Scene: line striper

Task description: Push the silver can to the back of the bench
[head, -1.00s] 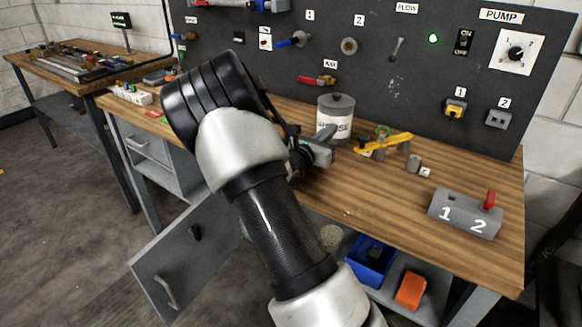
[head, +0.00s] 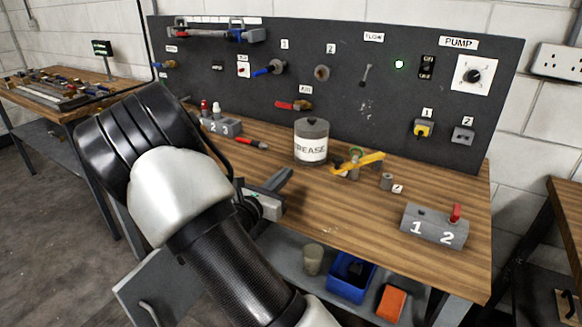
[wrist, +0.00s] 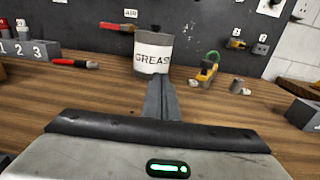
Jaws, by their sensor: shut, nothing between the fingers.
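The silver can (head: 311,146) is a grey cylinder with a lid and a white label reading GREASE. It stands upright on the wooden bench (head: 345,215), towards the dark back panel. In the wrist view the can (wrist: 153,54) is straight ahead of my fingers, its lower edge close to the fingertips in the picture. My gripper (head: 284,178) is shut and empty, low over the bench in front of the can. The head view shows a gap between fingertips and can. The gripper's closed fingers also show in the wrist view (wrist: 156,85).
A yellow-handled valve (head: 358,163) and a small grey cylinder (head: 386,181) stand right of the can. A red-tipped pen-like tool (head: 251,143) and a numbered grey block (head: 220,126) lie left. Another grey block (head: 434,228) sits at the front right.

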